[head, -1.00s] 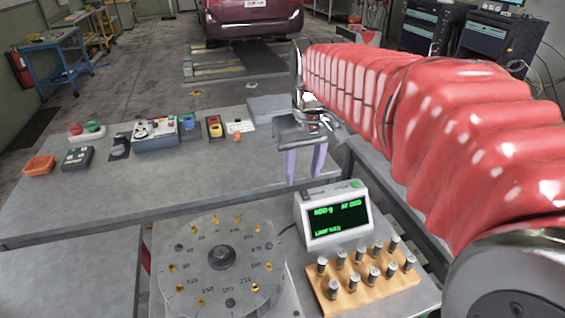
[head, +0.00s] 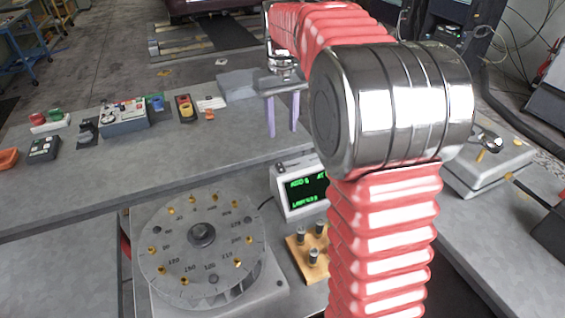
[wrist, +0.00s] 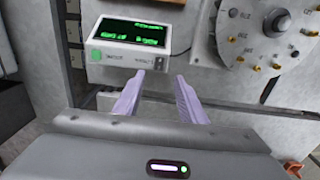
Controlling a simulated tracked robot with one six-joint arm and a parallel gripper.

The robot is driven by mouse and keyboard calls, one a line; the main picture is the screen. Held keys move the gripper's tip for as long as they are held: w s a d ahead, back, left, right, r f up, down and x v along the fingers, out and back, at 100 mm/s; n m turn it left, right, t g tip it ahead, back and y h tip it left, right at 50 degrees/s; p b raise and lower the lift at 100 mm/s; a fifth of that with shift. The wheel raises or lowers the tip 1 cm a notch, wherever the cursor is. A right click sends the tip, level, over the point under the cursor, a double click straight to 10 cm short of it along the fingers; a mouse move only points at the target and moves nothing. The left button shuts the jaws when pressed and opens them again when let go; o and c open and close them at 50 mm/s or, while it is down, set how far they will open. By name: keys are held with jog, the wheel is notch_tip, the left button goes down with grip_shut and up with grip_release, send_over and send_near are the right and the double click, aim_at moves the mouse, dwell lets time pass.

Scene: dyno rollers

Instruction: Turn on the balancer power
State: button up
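The balancer's white display box (head: 283,198) stands behind the weight block, with green text on a lit black screen (head: 305,189). My arm hides its right part in the head view. In the wrist view the display box (wrist: 110,68) is ahead and left, with a green button (wrist: 96,55) on its near face and small dark marks to the right of it. The balancer's round numbered disc (head: 180,240) is left of the box; it also shows in the wrist view (wrist: 240,20). My gripper (head: 283,135) is open and empty, its lilac fingers pointing down beyond the box; in the wrist view the fingertips (wrist: 160,75) are apart, close to the box.
A wooden block (head: 303,262) with metal weights stands in front of the display box, partly hidden by my arm. The far bench (head: 150,165) carries control boxes with coloured buttons (head: 125,115). A metal case (head: 490,160) lies on the right bench. Bare bench top lies left of the gripper.

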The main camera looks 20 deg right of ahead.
aim_at(282, 170)
jog(key=shift+f, duration=0.15)
notch_tip(282, 170, down, 14)
jog(key=shift+r, duration=0.25)
dwell(0.4)
jog(key=shift+c, duration=0.4)
grip_shut()
